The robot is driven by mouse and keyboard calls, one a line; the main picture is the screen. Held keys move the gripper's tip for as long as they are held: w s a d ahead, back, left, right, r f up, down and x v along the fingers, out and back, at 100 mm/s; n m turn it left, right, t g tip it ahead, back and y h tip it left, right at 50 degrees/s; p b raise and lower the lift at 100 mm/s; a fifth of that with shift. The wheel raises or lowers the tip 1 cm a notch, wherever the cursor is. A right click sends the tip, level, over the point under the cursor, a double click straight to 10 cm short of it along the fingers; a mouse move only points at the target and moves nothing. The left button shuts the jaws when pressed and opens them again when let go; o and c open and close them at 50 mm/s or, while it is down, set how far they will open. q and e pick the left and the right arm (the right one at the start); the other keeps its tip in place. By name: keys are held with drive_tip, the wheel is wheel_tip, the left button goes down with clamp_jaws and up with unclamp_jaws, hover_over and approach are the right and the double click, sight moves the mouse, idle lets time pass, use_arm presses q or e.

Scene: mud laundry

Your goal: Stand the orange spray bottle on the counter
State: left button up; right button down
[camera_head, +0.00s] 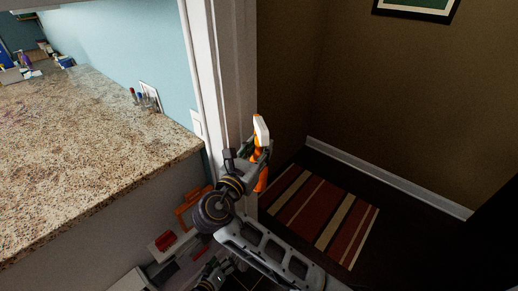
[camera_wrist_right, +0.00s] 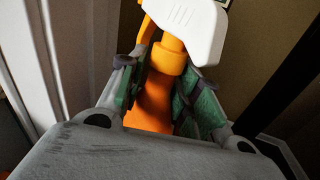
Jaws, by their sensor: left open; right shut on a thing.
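The orange spray bottle (camera_head: 262,178) with a white spray head is held upright, a little tilted, in my right gripper (camera_head: 258,157), in front of the white door frame and right of the counter's end. In the right wrist view the bottle (camera_wrist_right: 150,103) stands between the two green-padded fingers (camera_wrist_right: 160,85), which are shut on its upper body below the neck. The speckled granite counter (camera_head: 90,150) fills the left of the head view. My left gripper (camera_head: 214,274) is low at the bottom edge, open, with its fingers hard to make out.
A small holder with pens (camera_head: 146,101) stands by the counter's back wall; several items (camera_head: 25,68) are at its far left. Most of the counter is clear. The door frame (camera_head: 227,80) stands beside its end. A striped rug (camera_head: 320,215) lies on the dark floor.

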drive_tip(key=shift+r, duration=0.1)
use_arm(q)
drive_tip(key=s+a+f+g+y, duration=0.1)
drive_tip(key=s+a+f+g, duration=0.15)
drive_tip(key=s+f, duration=0.6)
drive_tip(key=s+a+f+g+y, duration=0.2)
drive_tip(key=s+f+g, duration=0.1)
drive_tip(key=s+f, duration=0.5)
drive_tip(key=s+a+f+m+g, duration=0.2)
drive_tip(key=s+f, duration=0.1)
drive_tip(key=s, duration=0.4)
drive_tip(key=s+a+f+m+g+y, duration=0.1)
drive_tip(key=s+a+f+m+g, duration=0.1)
drive_tip(key=s+f, duration=0.2)
drive_tip(key=s+a+f+m+g, duration=0.2)
drive_tip(key=s+f, duration=0.1)
drive_tip(key=s, duration=0.7)
drive_tip(key=shift+f+m+y, duration=0.2)
drive_tip(key=shift+m+y, duration=0.1)
drive_tip(key=shift+a, duration=0.1)
use_arm(e)
drive_tip(key=shift+d, duration=0.1)
